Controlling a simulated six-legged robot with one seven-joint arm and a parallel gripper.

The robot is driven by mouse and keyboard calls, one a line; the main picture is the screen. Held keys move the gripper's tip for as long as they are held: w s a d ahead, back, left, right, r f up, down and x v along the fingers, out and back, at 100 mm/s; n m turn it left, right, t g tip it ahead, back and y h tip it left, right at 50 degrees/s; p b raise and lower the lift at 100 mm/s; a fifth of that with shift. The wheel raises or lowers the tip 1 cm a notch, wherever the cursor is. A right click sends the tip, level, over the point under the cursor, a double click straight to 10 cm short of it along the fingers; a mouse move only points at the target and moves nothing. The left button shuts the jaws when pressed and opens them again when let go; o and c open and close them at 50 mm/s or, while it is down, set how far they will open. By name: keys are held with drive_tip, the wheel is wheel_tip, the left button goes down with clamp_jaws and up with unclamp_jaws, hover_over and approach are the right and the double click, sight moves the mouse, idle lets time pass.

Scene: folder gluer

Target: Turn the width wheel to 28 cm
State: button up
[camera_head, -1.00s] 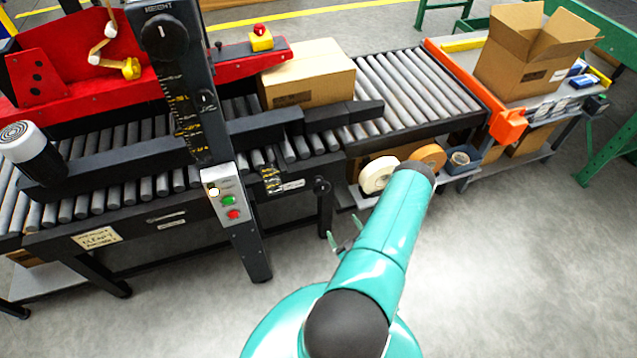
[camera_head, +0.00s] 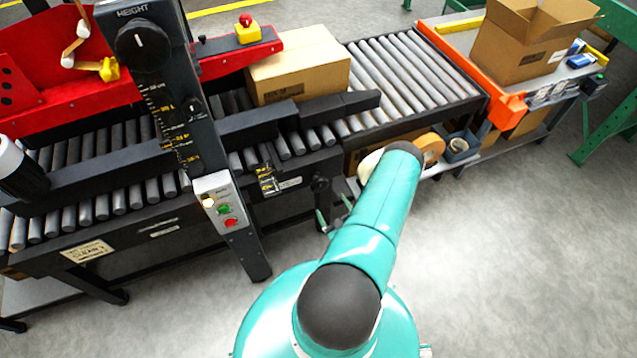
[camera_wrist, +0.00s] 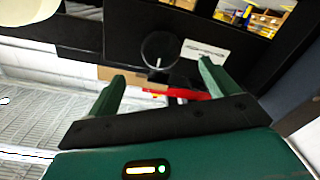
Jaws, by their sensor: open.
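The width wheel, a small dark round wheel (camera_head: 320,184), sits on the black front frame of the conveyor. In the wrist view the wheel (camera_wrist: 160,48) shows as a black disc with a grey rim and a small light mark low on it. My gripper (camera_head: 334,214) is open and empty, with green fingers just below the wheel in the head view. In the wrist view the gripper (camera_wrist: 163,78) points at the wheel, which appears between and beyond its fingertips, apart from them. A black and yellow scale (camera_head: 267,180) is left of the wheel; its reading is too small to tell.
A black column with a height knob (camera_head: 143,46) and a button box (camera_head: 219,202) stands left. A closed carton (camera_head: 299,66) lies on the rollers. Tape rolls (camera_head: 432,148) sit on a low shelf right of the wheel. The floor in front is clear.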

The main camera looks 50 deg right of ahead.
sight(320, 188)
drive_tip(key=x, duration=1.1)
drive_tip(key=shift+w, duration=0.15)
drive_tip(key=c, duration=1)
drive_tip(key=shift+a+m, duration=0.1)
drive_tip(key=shift+m, duration=0.2)
drive_tip(key=m, duration=0.3)
drive_tip(key=shift+f, duration=0.1)
drive_tip(key=m, duration=0.9)
drive_tip(key=shift+a+m, duration=0.1)
drive_tip(key=shift+m, duration=0.3)
drive_tip(key=m, duration=0.4)
drive_tip(key=shift+m+h, duration=0.3)
